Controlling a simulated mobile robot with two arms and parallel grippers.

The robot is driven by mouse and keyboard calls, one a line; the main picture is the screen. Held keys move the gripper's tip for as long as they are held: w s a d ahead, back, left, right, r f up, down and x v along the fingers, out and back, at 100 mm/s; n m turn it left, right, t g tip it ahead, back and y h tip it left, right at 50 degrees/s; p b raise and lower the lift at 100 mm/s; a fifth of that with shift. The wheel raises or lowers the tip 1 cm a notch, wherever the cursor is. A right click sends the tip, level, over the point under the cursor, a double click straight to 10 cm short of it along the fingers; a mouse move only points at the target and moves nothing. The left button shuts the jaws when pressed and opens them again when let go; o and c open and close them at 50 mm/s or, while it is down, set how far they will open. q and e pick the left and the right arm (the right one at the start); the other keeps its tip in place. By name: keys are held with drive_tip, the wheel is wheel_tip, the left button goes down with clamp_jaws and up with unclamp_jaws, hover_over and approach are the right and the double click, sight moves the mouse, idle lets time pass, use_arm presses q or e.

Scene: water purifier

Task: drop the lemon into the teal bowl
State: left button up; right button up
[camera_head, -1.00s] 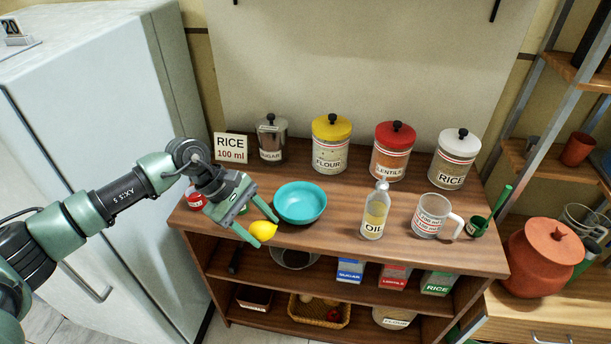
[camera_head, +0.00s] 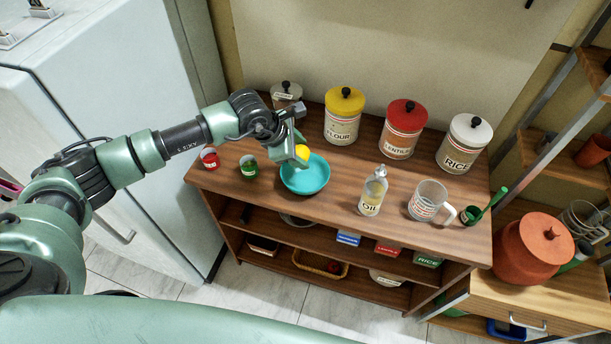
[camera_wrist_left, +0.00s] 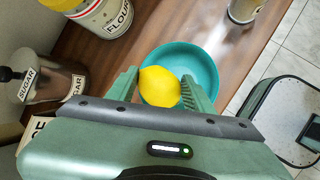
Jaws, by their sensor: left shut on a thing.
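The yellow lemon (camera_head: 303,152) is held between the fingers of my left gripper (camera_head: 300,150), which is shut on it. It also shows in the left wrist view (camera_wrist_left: 159,86), between the two green fingers (camera_wrist_left: 158,90). The teal bowl (camera_head: 307,182) stands upright on the wooden counter. In the head view the lemon overlaps the bowl's back rim; in the wrist view the bowl (camera_wrist_left: 205,68) lies behind the lemon, which appears above it. The inside of the bowl that shows is empty. My right gripper is in neither view.
A red cup (camera_head: 210,158) and a green cup (camera_head: 249,168) stand left of the bowl. The oil bottle (camera_head: 372,192) and a measuring jug (camera_head: 428,203) stand to its right. Flour (camera_head: 343,117), lentils (camera_head: 403,130) and rice (camera_head: 465,145) canisters line the back.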

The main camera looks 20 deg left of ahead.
use_arm(q)
wheel_tip(320, 180, down, 4)
drive_tip(key=shift+d+f+b, duration=0.1)
drive_tip(key=shift+f+b, duration=0.05)
drive_tip(key=shift+b, duration=0.65)
drive_tip(key=o, duration=1.5)
drive_tip(key=shift+c, duration=0.2)
drive_tip(key=b+v, duration=0.2)
drive_tip(key=v, duration=0.5)
drive_tip(key=shift+r, duration=0.4)
drive_tip(key=shift+s, duration=0.1)
